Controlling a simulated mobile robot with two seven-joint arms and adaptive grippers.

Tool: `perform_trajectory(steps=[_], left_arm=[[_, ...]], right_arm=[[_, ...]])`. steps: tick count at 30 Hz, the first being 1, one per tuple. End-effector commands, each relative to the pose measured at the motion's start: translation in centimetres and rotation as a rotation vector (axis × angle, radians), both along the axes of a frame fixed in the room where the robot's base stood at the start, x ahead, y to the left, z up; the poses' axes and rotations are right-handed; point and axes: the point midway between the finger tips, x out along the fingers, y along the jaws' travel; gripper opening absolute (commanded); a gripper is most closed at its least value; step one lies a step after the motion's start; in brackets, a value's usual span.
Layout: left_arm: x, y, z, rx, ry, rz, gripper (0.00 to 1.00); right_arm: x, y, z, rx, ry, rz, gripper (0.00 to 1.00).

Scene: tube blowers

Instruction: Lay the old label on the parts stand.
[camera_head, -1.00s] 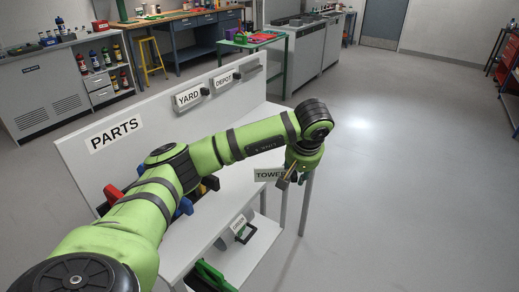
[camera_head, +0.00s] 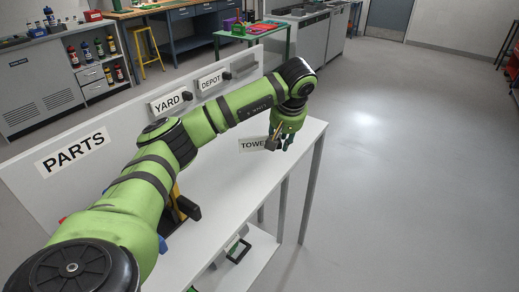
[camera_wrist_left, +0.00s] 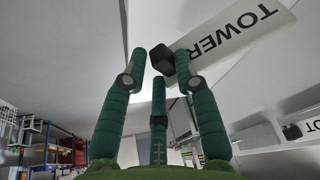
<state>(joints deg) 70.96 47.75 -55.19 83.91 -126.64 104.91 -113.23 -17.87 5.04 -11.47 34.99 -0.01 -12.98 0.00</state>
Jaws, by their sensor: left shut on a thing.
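The label reading TOWER (camera_head: 251,145) is a white plate with a dark block as its grip. My left gripper (camera_head: 281,142) is shut on that block and holds the label over the far end of the parts stand (camera_head: 235,185), a white table with a PARTS sign on its back board. In the left wrist view the green fingers (camera_wrist_left: 158,62) close around the block, and the plate (camera_wrist_left: 245,28) sticks out to the upper right. I cannot tell whether the label touches the top. My right gripper is out of view.
YARD (camera_head: 170,102) and DEPOT (camera_head: 210,80) labels are on the back board. A black and yellow thing (camera_head: 185,208) stands partly hidden beside my arm. A label with a black handle (camera_head: 238,249) is on the lower shelf. The tabletop's right part is bare.

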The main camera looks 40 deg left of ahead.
Motion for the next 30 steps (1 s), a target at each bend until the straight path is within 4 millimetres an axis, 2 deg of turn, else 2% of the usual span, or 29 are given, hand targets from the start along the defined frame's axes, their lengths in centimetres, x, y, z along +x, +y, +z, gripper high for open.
perform_trajectory(steps=[1, 3, 6, 10, 14, 21, 30], left_arm=[[-0.4, 1.4, -0.7, 0.001, 0.004, 0.005, 0.0], [-0.6, 2.9, -1.6, 0.001, 0.004, 0.005, 0.0], [-0.9, 4.7, -2.7, 0.002, 0.001, 0.003, 0.0], [-1.1, 6.1, -3.6, 0.001, 0.001, -0.001, 0.0], [-1.2, 6.4, -4.4, 0.0, 0.001, -0.001, 0.0], [-1.2, 6.4, -7.5, -0.001, 0.001, -0.002, 0.0], [-1.1, 6.4, -7.9, 0.0, -0.002, -0.002, 0.0]], right_arm=[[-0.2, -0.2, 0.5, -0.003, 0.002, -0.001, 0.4], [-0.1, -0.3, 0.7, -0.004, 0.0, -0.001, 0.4], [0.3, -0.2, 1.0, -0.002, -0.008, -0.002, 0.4], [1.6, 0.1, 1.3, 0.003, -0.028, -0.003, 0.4], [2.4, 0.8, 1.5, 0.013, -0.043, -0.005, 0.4], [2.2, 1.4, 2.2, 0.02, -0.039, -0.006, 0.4], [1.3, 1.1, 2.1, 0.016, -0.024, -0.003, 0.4]])
